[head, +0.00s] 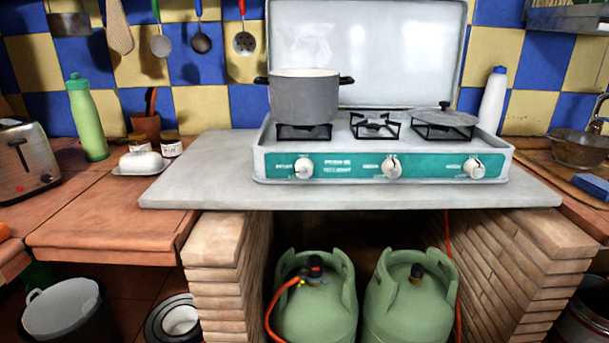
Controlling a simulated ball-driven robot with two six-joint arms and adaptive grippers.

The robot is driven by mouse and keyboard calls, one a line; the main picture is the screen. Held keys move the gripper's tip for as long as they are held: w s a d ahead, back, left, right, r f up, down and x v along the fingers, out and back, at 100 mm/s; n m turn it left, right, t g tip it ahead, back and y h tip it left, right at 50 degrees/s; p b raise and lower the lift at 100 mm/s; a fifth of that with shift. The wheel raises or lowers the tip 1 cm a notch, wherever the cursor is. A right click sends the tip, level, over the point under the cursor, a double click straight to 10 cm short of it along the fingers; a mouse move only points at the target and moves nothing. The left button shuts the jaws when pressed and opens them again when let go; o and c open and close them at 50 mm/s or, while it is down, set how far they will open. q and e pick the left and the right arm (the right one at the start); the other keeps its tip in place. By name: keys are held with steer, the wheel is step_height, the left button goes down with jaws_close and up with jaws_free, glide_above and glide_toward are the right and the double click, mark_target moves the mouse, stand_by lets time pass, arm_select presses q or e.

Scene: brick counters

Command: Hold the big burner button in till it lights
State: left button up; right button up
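A white gas stove (258,165) with a raised lid (400,50) stands on a grey slab. Its teal front panel (345,167) carries three white knobs: a left knob (303,168), a middle knob (391,167) and a right knob (474,168). I cannot clearly tell which is the big burner's. A grey pot (304,98) sits on the left burner. The middle burner (375,125) is bare, and a lidded pan or cover (444,118) rests on the right one. No flame shows. Neither of my grippers is in view.
Two green gas bottles (315,300) (410,300) stand below between brick pillars, with an orange hose (273,310). A toaster (25,160), green bottle (87,120) and butter dish (142,163) stand left. The slab's front edge (345,195) is clear.

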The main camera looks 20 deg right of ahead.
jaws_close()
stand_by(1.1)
